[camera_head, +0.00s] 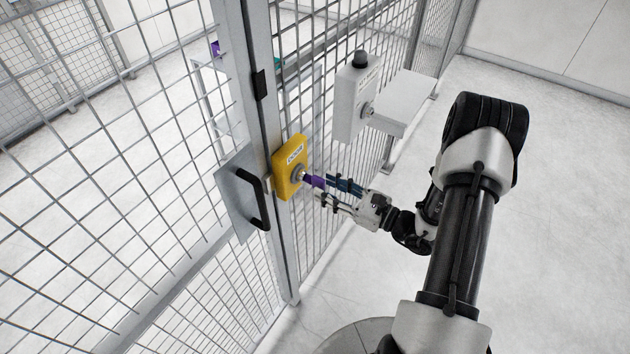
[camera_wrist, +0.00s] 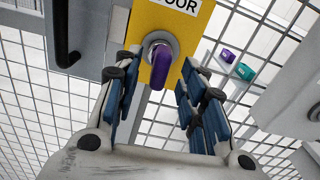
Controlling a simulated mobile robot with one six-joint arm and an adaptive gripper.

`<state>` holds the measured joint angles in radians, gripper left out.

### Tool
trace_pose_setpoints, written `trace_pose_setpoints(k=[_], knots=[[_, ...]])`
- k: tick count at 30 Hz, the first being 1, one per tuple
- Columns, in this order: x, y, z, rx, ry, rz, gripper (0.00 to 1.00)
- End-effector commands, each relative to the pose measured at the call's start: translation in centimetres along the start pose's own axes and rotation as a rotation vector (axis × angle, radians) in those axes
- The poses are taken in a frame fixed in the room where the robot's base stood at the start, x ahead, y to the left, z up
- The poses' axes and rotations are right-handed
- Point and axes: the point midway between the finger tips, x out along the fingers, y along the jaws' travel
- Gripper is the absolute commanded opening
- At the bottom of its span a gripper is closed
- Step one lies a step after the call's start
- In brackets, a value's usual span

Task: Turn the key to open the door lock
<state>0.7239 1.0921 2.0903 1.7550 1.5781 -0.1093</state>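The yellow door lock box (camera_head: 288,167), with a label ending in "OOR" in the wrist view, is mounted on the fence post beside the mesh door. A purple key (camera_head: 316,181) sticks out of its round metal lock; the key also shows in the wrist view (camera_wrist: 162,68). My gripper (camera_head: 328,190) is open in front of the box. In the wrist view its blue-padded fingers (camera_wrist: 155,92) stand apart to the left and right of the key, with clear gaps on both sides. The key's tip inside the lock is hidden.
A black door handle (camera_head: 257,199) is left of the lock box. A grey box (camera_head: 352,105) with a black knob and a white shelf (camera_head: 402,98) are to the right. Behind the mesh are a purple block (camera_wrist: 228,55) and a teal block (camera_wrist: 244,71). Floor at right is clear.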

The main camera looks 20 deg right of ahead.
Motion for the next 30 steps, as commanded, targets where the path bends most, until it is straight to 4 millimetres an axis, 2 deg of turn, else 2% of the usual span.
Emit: trace_pose_setpoints(k=[5,19,30], knots=[[-0.5,-0.1,0.0,-0.001,0.0,-0.003,0.38],[-5.6,-0.1,0.0,-0.001,0.0,-0.002,0.38],[-6.0,0.0,0.0,-0.001,0.0,0.0,0.38]])
